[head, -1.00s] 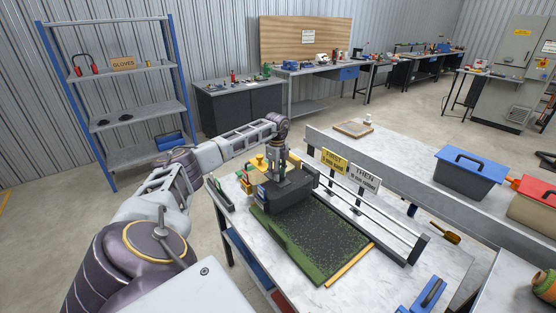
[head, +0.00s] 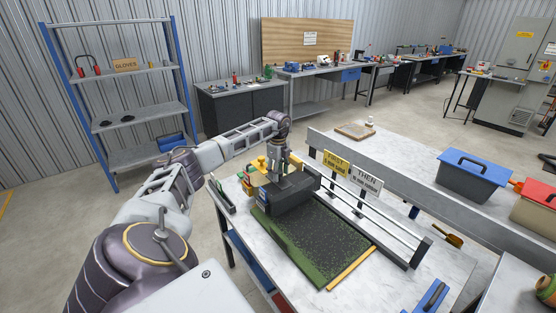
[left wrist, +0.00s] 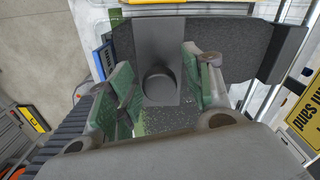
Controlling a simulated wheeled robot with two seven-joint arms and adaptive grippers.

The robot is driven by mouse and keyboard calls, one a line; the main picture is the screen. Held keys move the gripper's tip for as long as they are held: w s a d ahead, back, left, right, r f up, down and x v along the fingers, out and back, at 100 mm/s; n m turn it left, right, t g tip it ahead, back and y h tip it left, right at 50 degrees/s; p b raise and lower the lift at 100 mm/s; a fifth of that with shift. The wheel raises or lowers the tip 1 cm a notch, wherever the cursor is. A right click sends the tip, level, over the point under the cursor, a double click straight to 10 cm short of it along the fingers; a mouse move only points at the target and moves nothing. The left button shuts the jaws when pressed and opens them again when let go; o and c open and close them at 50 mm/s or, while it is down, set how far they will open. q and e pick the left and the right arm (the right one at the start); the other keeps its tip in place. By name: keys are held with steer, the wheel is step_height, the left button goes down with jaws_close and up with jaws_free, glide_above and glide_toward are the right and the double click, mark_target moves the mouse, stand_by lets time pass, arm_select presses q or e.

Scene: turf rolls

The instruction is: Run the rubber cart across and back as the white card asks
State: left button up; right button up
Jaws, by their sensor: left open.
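The dark grey rubber cart (head: 290,197) stands at the far left end of the green turf strip (head: 320,240), which has dark granules over it. My left gripper (head: 281,170) is over the cart, pointing down. In the left wrist view my open left gripper (left wrist: 160,92) has its green finger pads on either side of the cart's dark upright handle (left wrist: 158,60); I cannot tell whether they touch it. The white card (head: 366,178) reads THEN and a smaller line; the yellow card (head: 335,163) beside it reads FIRST. My right gripper is out of view.
A pair of pale rails (head: 385,220) runs along the turf's right side. A yellow strip (head: 351,269) lies at its near end. A blue-handled tool (head: 431,297) and a yellow scoop (head: 447,237) are nearby. A blue-lidded bin (head: 473,175) stands on the right bench. A yellow item stands behind the cart.

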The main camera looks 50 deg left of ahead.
arm_select(q)
step_height(320, 180, up, 11)
steer(key=shift+f, duration=0.15)
stand_by(0.4)
steer(key=shift+a, duration=0.1)
steer(key=shift+p, duration=0.3)
